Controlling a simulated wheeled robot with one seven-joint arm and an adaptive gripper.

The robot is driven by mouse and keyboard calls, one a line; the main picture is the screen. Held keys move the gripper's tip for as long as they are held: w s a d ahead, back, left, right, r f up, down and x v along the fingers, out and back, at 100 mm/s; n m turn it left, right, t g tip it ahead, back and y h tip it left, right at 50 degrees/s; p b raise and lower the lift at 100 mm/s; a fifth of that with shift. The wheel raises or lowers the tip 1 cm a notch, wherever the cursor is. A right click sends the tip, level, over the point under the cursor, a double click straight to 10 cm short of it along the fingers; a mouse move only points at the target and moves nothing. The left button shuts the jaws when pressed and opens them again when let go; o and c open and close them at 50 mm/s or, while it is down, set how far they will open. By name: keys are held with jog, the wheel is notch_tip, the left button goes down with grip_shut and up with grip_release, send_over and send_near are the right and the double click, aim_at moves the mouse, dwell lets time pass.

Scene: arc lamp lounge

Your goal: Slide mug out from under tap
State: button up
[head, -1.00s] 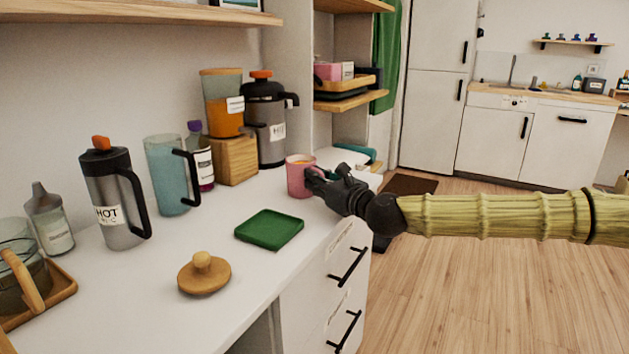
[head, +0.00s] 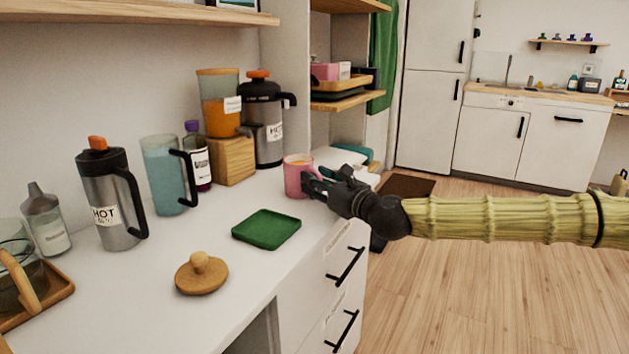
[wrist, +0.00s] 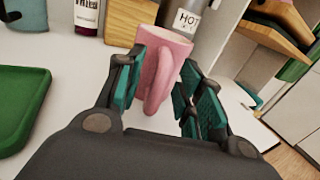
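The pink mug (head: 296,178) stands upright on the white counter, with something orange inside at its rim. The tap (head: 243,131) is on the front of the orange-filled dispenser (head: 222,118), which sits on a wooden block; the mug is to the right of it, apart. My gripper (head: 312,183) is at the mug's right side. In the wrist view the mug (wrist: 166,62) is between the spread fingers of my gripper (wrist: 160,85), its handle pointing toward the palm. The fingers look open around it; whether either touches the mug is unclear.
A green tray (head: 267,227) and a wooden lid (head: 201,275) lie on the counter in front. A HOT flask (head: 265,125) stands behind the mug, and a second flask (head: 112,200) and a blue pitcher (head: 163,175) are at left. Bare counter lies between mug and green tray.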

jog(key=v, duration=1)
jog(key=shift+s+d, duration=0.2)
jog(key=shift+s, duration=0.05)
jog(key=shift+f, duration=0.1)
